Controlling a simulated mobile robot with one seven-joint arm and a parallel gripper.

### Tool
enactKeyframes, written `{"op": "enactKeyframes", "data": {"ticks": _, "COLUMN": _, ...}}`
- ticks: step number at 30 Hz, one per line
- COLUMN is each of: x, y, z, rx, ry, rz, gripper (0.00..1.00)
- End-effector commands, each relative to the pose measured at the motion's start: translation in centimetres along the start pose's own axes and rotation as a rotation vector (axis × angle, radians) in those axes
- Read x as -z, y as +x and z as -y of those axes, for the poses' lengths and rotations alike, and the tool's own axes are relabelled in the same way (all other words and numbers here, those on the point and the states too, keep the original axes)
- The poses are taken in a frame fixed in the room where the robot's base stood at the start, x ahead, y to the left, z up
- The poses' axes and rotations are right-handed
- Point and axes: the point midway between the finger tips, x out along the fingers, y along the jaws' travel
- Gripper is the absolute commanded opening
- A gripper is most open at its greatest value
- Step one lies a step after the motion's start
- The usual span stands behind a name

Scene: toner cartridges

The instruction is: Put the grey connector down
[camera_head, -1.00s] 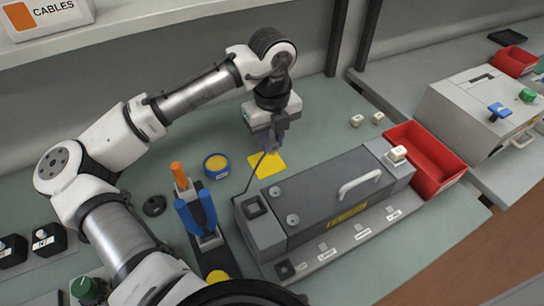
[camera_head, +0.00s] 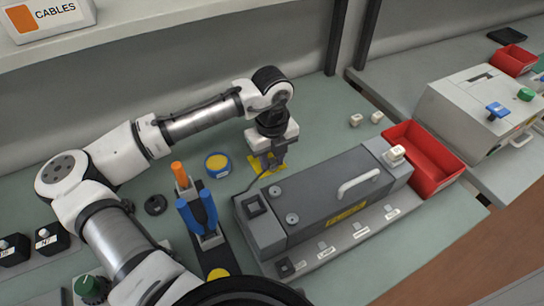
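My gripper (camera_head: 272,163) points down over a yellow square (camera_head: 257,162) on the green-grey bench, just behind the dark grey box-shaped unit. Its fingertips are low, close to the bench surface. A thin dark cable (camera_head: 256,180) runs from the left end of the unit (camera_head: 318,200) up to my gripper's fingers. The grey connector itself cannot be made out; the fingers and the small scale hide it. I cannot tell whether the fingers are shut on it.
A blue-rimmed yellow tin (camera_head: 217,164) stands left of my gripper. Blue-handled pliers (camera_head: 197,212) and an orange-handled tool (camera_head: 180,175) stand in front.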

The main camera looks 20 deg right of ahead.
Motion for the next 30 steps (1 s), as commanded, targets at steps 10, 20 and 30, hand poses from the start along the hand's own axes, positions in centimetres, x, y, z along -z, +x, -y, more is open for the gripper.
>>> {"op": "enactKeyframes", "data": {"ticks": 10, "x": 0.0, "y": -0.1, "z": 0.0, "rx": 0.000, "ry": 0.000, "rz": 0.001, "gripper": 0.42}}
{"op": "enactKeyframes", "data": {"ticks": 20, "x": -0.1, "y": -3.8, "z": 0.1, "rx": 0.003, "ry": -0.001, "rz": 0.002, "gripper": 0.42}}
{"op": "enactKeyframes", "data": {"ticks": 30, "x": 0.0, "y": -10.6, "z": 0.1, "rx": 0.002, "ry": 0.001, "rz": 0.002, "gripper": 0.42}}
